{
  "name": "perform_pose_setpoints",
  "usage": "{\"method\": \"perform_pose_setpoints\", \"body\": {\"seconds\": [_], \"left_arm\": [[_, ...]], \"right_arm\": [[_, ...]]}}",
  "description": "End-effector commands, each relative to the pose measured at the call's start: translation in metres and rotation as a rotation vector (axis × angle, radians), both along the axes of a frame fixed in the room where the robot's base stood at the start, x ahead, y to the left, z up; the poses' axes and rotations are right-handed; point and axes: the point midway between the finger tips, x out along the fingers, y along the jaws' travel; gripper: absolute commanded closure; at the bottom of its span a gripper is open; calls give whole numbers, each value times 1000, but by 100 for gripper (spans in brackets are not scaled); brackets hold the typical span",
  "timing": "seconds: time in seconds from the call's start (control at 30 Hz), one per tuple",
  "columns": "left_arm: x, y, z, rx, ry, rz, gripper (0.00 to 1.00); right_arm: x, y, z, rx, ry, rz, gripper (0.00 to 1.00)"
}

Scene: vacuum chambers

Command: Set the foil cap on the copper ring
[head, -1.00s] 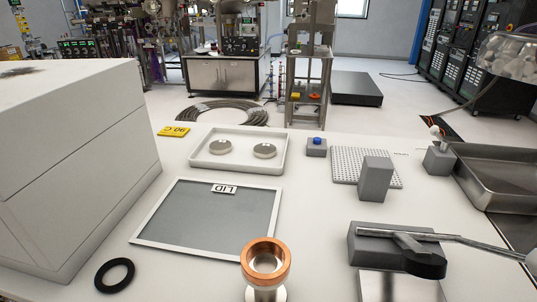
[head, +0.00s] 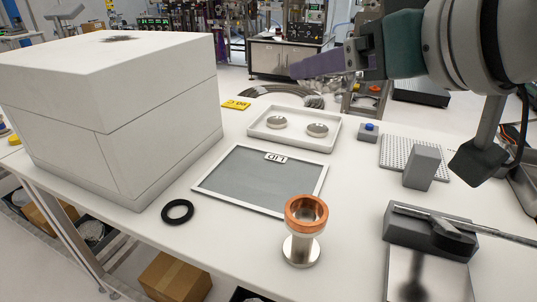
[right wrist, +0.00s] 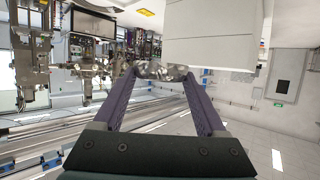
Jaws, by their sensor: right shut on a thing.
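The copper ring (head: 306,212) sits on top of a short metal flanged stand (head: 302,250) at the front middle of the table. My right gripper (head: 292,68) is high above the back of the table, behind the white tray and well away from the ring; its purple fingers point left. In the right wrist view my right gripper (right wrist: 163,78) holds the crumpled silver foil cap (right wrist: 163,71) between its fingertips. My left gripper is not in view.
A large white box (head: 110,100) stands at left, a black ring (head: 178,211) near it. A framed LID panel (head: 262,180) lies behind the stand. The tray (head: 262,132) holds two silver discs. Grey blocks (head: 422,167) and a clamp-like tool (head: 440,232) are at right.

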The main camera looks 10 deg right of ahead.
Motion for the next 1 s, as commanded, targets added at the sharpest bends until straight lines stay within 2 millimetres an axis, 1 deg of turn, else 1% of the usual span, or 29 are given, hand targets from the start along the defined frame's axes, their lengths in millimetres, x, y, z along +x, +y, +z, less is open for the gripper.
{"method": "perform_pose_setpoints", "body": {"seconds": [0.07, 0.17, 0.27, 0.5, 0.6, 0.7, 0.87, 1.0], "left_arm": [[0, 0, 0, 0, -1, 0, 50], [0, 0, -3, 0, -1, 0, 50], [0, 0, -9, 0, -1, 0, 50], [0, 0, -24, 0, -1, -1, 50], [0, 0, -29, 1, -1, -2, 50], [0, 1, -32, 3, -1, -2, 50], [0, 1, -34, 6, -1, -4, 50], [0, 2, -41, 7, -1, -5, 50]], "right_arm": [[3, 4, 1, 0, 1, -20, 85], [4, 5, -10, -2, 6, -32, 85], [3, 5, -36, -4, 12, -34, 85], [3, 4, -108, -4, 10, -34, 85], [3, 4, -133, -5, 9, -33, 85], [3, 4, -150, -5, 6, -33, 85], [4, 4, -162, -5, 3, -33, 85], [4, 4, -184, -5, 5, -33, 85]]}}
